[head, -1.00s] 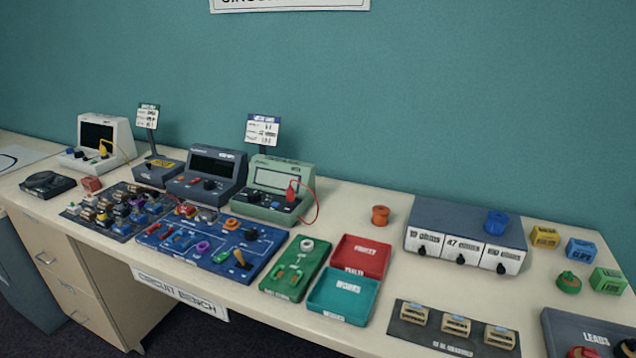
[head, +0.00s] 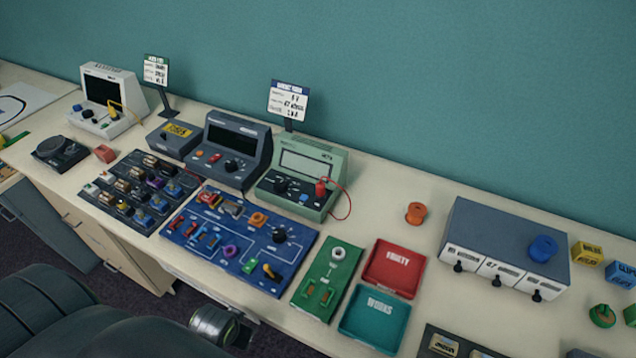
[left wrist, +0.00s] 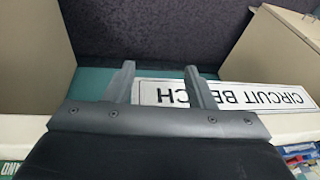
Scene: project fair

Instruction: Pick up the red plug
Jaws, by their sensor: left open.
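The red plug (head: 321,187) sits upright at the right side of the front of the green meter (head: 305,180). A red lead runs from it and loops down to the bench top at the right. My left gripper (left wrist: 158,82) is open and empty in the left wrist view, with the bench's front sign beyond its fingers. In the head view only links of my left arm show at the bottom left, below the bench edge and well apart from the plug. My right gripper is not in view.
A dark meter (head: 228,150) stands left of the green one, with a price-like card (head: 288,101) behind. A blue circuit board (head: 205,262) lies in front. An orange spool (head: 416,213) stands to the right, with clear bench around it. Red (head: 373,281) and teal (head: 355,334) trays sit nearer the edge.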

